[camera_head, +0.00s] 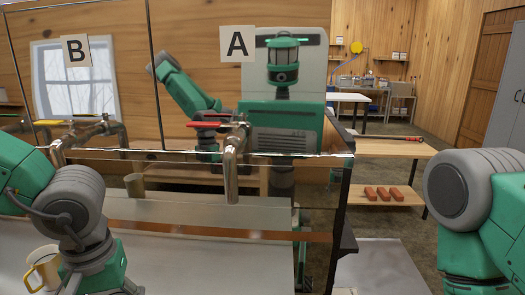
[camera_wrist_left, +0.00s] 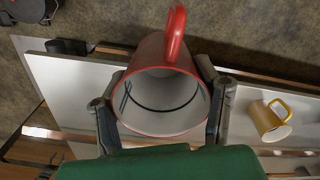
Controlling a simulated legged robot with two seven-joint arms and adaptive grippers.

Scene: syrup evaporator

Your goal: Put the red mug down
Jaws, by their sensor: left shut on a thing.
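The red mug (camera_wrist_left: 165,98) is in the left wrist view, with its open mouth toward the camera and its red handle at the top. Its inside is white with a dark line and looks empty. My left gripper (camera_wrist_left: 162,82) is shut on it, one finger on each side. In the head view my left arm comes in at the lower left; its fingers and the red mug are out of sight there. My right arm shows at the right edge, but its gripper is out of view.
A yellow mug (camera_wrist_left: 270,120) stands on the pale surface (camera_wrist_left: 260,95), right of the red mug; the head view shows it at lower left (camera_head: 45,268). A red-handled tap (camera_head: 231,165) under sign A (camera_head: 237,43) and a yellow-handled tap (camera_head: 75,130) under sign B (camera_head: 76,50) project ahead.

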